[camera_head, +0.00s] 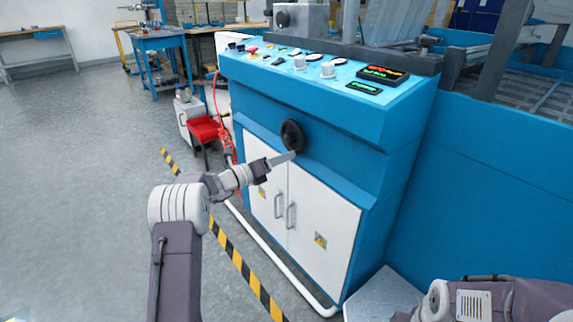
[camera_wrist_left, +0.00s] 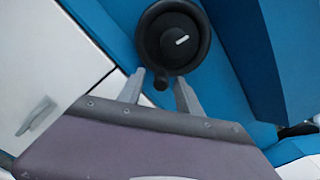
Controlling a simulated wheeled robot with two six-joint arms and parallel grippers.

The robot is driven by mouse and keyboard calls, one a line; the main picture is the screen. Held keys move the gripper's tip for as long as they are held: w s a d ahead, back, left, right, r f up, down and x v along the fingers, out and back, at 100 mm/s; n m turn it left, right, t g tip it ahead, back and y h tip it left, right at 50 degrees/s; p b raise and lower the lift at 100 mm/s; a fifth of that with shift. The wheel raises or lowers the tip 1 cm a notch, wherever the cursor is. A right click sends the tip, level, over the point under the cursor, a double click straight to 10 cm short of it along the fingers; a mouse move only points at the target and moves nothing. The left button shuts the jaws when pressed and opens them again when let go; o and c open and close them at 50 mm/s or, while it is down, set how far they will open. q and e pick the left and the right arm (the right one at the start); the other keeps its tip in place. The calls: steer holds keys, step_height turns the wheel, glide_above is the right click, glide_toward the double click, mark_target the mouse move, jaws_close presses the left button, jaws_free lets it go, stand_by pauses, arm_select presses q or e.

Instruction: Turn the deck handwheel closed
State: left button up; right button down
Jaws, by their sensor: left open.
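The black handwheel (camera_head: 292,136) is mounted on the blue front of the machine, above the white cabinet doors. In the left wrist view the handwheel (camera_wrist_left: 172,38) shows a round hub with a white mark and a small knob (camera_wrist_left: 161,83) at its lower rim. My left gripper (camera_head: 292,156) is at the wheel's lower edge in the head view. In the left wrist view its open fingers (camera_wrist_left: 160,84) stand on either side of the knob. I cannot tell whether they touch it. My right arm shows at the bottom right, but its gripper is out of view.
The blue control deck (camera_head: 335,75) with buttons and displays juts out above the wheel. White cabinet doors (camera_head: 325,228) with handles are below. A white rail (camera_head: 275,262) and striped floor tape (camera_head: 243,266) run along the base. Open floor lies to the left.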

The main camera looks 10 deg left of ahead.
arm_select(q)
steer(key=shift+x, duration=0.8)
jaws_close()
steer(key=shift+a, duration=0.1)
